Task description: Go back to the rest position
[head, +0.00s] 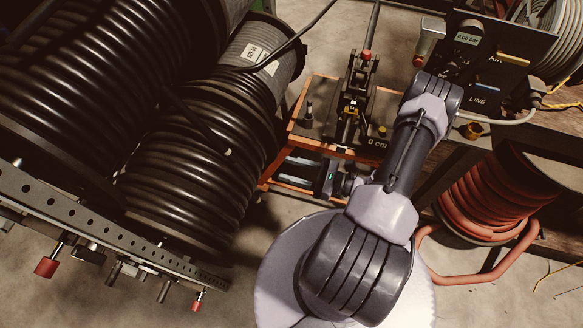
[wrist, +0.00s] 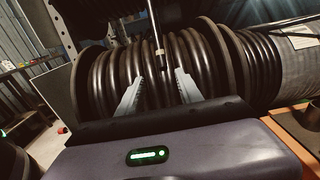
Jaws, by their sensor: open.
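My gripper (head: 290,170) is at the left of my arm in the head view, low beside the orange-edged bench, pointing left toward the black hose reels. In the wrist view my gripper (wrist: 158,82) shows two pale, serrated fingers spread apart with nothing between them. Behind the fingers is a reel of black hose (wrist: 105,75); I cannot tell the exact gap to it. The crimper (head: 353,95), a dark tool with a red-tipped lever, stands on the bench (head: 300,112) above my gripper in the head view.
Large black hose reels (head: 195,150) fill the left. A perforated rail (head: 100,230) with red-tipped fittings runs below them. A dark panel (head: 490,75) with a gauge stands at upper right. A red hose reel (head: 490,200) is at right. Bare floor (head: 235,285) shows below.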

